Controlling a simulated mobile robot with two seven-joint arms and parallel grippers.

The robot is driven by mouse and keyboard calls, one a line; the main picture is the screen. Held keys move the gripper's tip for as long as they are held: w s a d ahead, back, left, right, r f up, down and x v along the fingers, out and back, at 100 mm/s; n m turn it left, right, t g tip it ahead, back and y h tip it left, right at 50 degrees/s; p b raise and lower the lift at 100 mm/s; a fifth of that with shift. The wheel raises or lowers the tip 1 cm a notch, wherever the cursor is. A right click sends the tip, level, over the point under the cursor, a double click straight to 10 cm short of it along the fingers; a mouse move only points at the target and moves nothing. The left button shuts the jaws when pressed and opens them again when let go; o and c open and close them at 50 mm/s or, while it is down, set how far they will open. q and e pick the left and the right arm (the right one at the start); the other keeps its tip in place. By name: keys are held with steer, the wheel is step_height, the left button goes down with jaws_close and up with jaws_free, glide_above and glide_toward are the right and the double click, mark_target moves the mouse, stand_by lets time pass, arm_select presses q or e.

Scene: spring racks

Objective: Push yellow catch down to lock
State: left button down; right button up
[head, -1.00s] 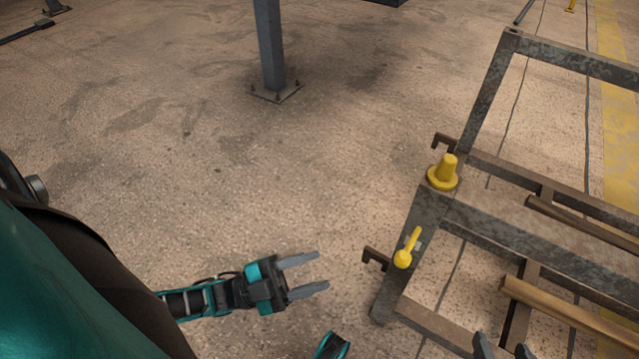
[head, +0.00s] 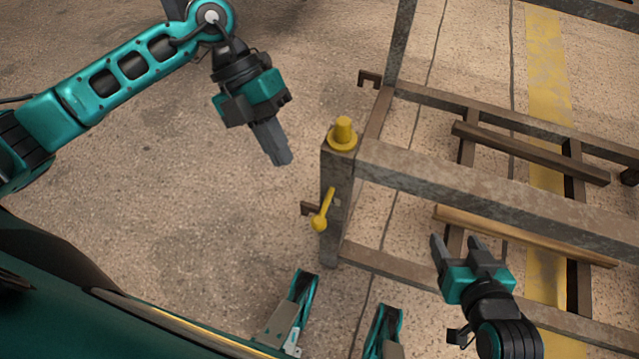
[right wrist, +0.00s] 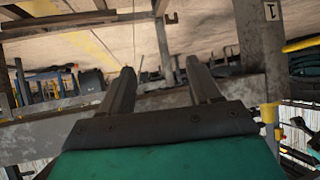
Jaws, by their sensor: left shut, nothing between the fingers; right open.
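The yellow catch (head: 323,209) is a small lever with a round knob on the side of the rack's corner post (head: 338,200). Its knob end points down and slightly left, its thin end up. A yellow cap (head: 343,134) sits on top of the same post. My left gripper (head: 280,158) is shut and empty, above and left of the catch, apart from it. My right gripper (head: 455,240) is open and empty, to the right of the post over the rack's lower bars. Its two fingers also show in the right wrist view (right wrist: 165,85).
The metal rack frame (head: 450,185) extends right from the post, with a wooden bar (head: 520,235) and brown rails inside. The floor left of the post is clear.

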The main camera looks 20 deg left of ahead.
arm_select(q)
steer(key=w, duration=0.1)
steer(key=b, duration=0.4)
glide_toward(315, 218)
steer(key=shift+t+y, duration=0.4)
steer(key=x, duration=0.6)
steer(key=shift+s+d+r, duration=0.25)
steer(key=shift+s+d, duration=0.05)
steer(key=shift+d, duration=0.05)
steer(key=shift+s+d+f, duration=0.1)
steer(key=shift+d+f, duration=0.1)
steer(key=shift+f, duration=0.15)
arm_select(e)
steer(key=shift+w+a+f+y, duration=0.35)
steer(key=shift+a+f, duration=0.2)
steer(key=shift+f, duration=0.25)
steer(key=shift+f, duration=0.1)
